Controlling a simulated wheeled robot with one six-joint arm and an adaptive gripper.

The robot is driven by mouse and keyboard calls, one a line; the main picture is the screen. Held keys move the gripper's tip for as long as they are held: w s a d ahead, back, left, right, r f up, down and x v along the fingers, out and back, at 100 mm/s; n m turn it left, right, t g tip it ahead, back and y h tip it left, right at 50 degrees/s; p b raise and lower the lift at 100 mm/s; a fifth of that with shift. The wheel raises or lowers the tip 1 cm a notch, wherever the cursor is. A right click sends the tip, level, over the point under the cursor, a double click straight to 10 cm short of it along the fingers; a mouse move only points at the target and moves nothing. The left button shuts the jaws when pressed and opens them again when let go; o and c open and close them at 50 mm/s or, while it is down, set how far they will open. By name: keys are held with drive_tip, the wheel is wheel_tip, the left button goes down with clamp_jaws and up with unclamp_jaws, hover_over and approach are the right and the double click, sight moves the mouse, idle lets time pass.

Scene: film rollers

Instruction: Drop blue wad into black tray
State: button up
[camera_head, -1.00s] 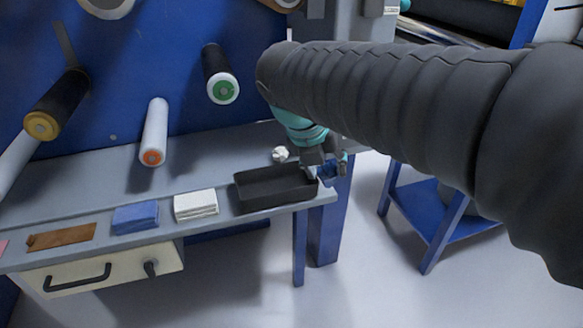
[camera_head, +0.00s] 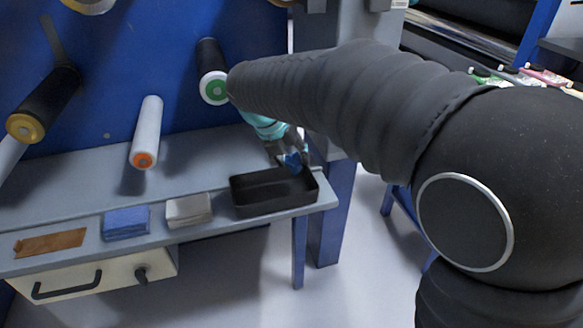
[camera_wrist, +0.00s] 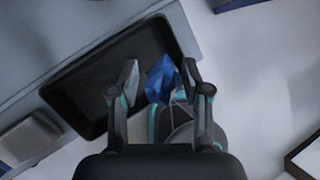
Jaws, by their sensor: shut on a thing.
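The blue wad (camera_wrist: 161,80) is crumpled and sits between the fingertips of my gripper (camera_wrist: 160,84) in the wrist view. In the head view the wad (camera_head: 293,163) shows as a small blue patch at the tips of my gripper (camera_head: 286,157), above the back right part of the black tray. The black tray (camera_head: 252,207) is a shallow rectangular box at the right end of the grey shelf. It looks empty in the part I can see. In the wrist view the tray (camera_wrist: 75,93) lies below and to the left of the wad. The gripper is shut on the wad.
Left of the tray on the shelf lie a white cloth stack (camera_head: 188,210), a blue cloth stack (camera_head: 126,222) and a brown piece (camera_head: 50,243). Rollers, one white (camera_head: 147,130), stick out from the blue panel above. Open floor lies right of the shelf.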

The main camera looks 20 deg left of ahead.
sight(290, 171)
drive_tip(key=shift+w+a+f, duration=0.1)
drive_tip(key=shift+a+f, duration=0.05)
drive_tip(key=shift+f, duration=1.95)
drive_tip(key=shift+f, duration=0.6)
drive_tip(key=o, duration=0.9)
drive_tip(key=shift+c, duration=0.2)
drive_tip(key=shift+r, duration=0.1)
drive_tip(key=shift+r, duration=0.3)
drive_tip(key=v, duration=1.2)
drive_tip(key=shift+r, duration=0.25)
